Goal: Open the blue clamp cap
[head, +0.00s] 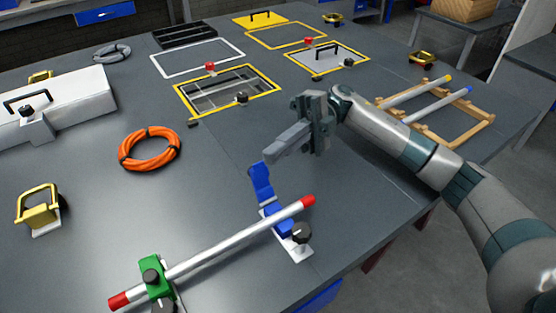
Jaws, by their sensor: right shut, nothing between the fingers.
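The blue clamp cap (261,182) stands swung up and away from the silver rod (225,241), at the far side of its clamp. My left gripper is not in view.
An orange cable coil (150,148) and a yellow-handled clamp (38,207) lie to the left. A white case (75,107) stands behind them. Yellow frames (228,90) and a wooden rack (440,112) with rods lie farther back. The table between coil and blue clamp is clear.

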